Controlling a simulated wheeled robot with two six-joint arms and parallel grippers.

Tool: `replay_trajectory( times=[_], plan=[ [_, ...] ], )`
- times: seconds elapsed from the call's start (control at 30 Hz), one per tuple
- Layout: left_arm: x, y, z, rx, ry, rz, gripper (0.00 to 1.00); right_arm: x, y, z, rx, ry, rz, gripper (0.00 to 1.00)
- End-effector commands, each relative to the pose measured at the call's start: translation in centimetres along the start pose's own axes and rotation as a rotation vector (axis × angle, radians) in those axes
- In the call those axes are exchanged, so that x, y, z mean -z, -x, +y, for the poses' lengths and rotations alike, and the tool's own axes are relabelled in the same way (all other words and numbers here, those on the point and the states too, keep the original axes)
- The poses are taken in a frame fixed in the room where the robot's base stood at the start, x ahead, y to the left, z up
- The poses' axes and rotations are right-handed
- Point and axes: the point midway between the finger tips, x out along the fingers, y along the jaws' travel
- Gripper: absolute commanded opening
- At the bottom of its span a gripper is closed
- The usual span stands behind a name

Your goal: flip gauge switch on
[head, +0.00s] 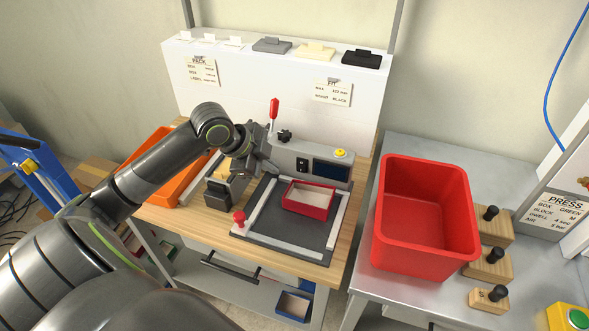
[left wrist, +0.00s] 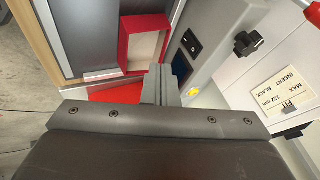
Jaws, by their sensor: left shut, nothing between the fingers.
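The grey gauge housing (head: 284,155) stands at the back of the wooden bench. Its black rocker switch (head: 302,165) is on the front face, left of a dark display (head: 331,170); the switch also shows in the left wrist view (left wrist: 191,41). I cannot tell which way the rocker is tipped. My left gripper (head: 274,170) is shut and empty, just left of the switch in the head view and apart from it. Its closed fingers show in the left wrist view (left wrist: 160,84). My right gripper is in neither view.
A red open box (head: 308,199) lies on the dark plate before the housing. A black knob (head: 285,136), red-handled lever (head: 273,112) and yellow button (head: 340,153) are close by. A large red bin (head: 423,240) stands on the right table.

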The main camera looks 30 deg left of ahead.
Motion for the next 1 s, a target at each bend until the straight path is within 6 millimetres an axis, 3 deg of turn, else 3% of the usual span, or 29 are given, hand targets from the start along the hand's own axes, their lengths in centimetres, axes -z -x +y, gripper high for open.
replay_trajectory(
  times=[0.6, 1.0],
  plan=[
    [0.2, -8.8, 0.1, -0.004, 0.004, 0.005, 0.00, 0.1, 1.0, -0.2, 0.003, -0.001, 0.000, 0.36],
    [-0.1, -10.8, -3.1, -0.001, -0.001, 0.001, 0.00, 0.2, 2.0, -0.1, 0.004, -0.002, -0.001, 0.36]
  ],
)
